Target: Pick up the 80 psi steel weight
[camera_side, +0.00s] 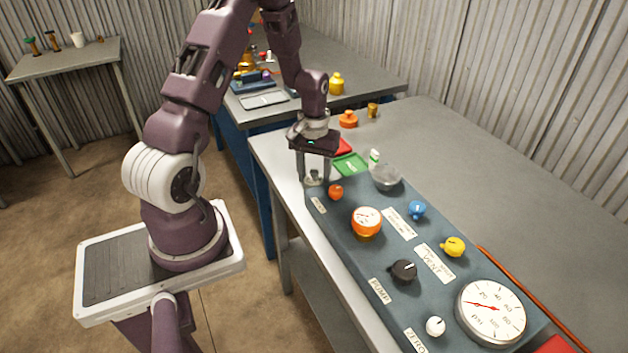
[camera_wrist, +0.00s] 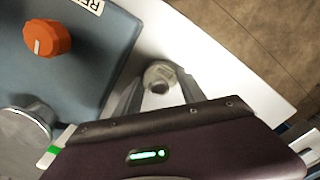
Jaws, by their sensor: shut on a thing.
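My gripper (camera_side: 315,181) points down at the near edge of the bench, just off the far left end of the blue-grey panel (camera_side: 345,250). Its two fingers are shut on a small grey steel weight (camera_side: 317,176). In the wrist view the weight (camera_wrist: 160,76) is a short round piece with a darker hole or knob in its middle, between the fingertips (camera_wrist: 160,92). It is over the pale bench strip beside the panel. I cannot tell whether it touches the bench. No 80 psi marking is readable on it.
An orange knob (camera_side: 336,191) is close to my gripper on the panel. Other knobs, an orange-rimmed gauge (camera_side: 367,220) and a large white dial (camera_side: 491,311) stand along it. The bench's right side is clear.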

